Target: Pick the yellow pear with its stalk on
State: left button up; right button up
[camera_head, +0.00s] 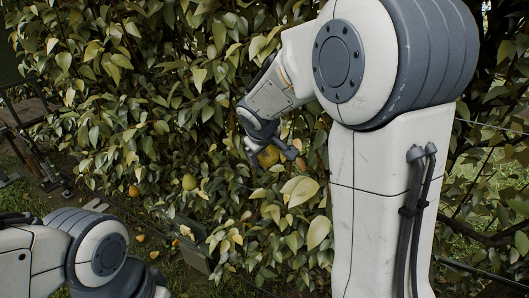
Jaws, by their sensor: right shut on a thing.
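A yellow pear (268,156) sits between the fingers of my right gripper (272,150), in front of the leafy hedge near the middle of the head view. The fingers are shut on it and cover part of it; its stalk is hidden. My right arm comes in from the upper right and hides much of the hedge there. Another pear, greenish yellow (189,182), hangs lower left among the leaves.
Dense leaves and branches surround the right gripper. A small orange-yellow fruit (134,191) shows low at the left. A dark box-like thing (192,243) stands at the hedge's foot. Fallen yellow leaves lie on the grass.

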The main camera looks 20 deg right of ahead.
aim_at(268, 165)
jog(key=shift+s+a+f+b, duration=0.2)
jog(key=shift+s+b, duration=0.2)
jog(key=shift+s, duration=0.3)
jog(key=shift+s+a+f+b, duration=0.1)
jog(key=shift+s+a+b, duration=0.2)
jog(key=shift+s, duration=0.35)
jog(key=shift+s+a+f+b, duration=0.1)
jog(key=shift+s+b, duration=0.35)
jog(key=shift+s, duration=0.25)
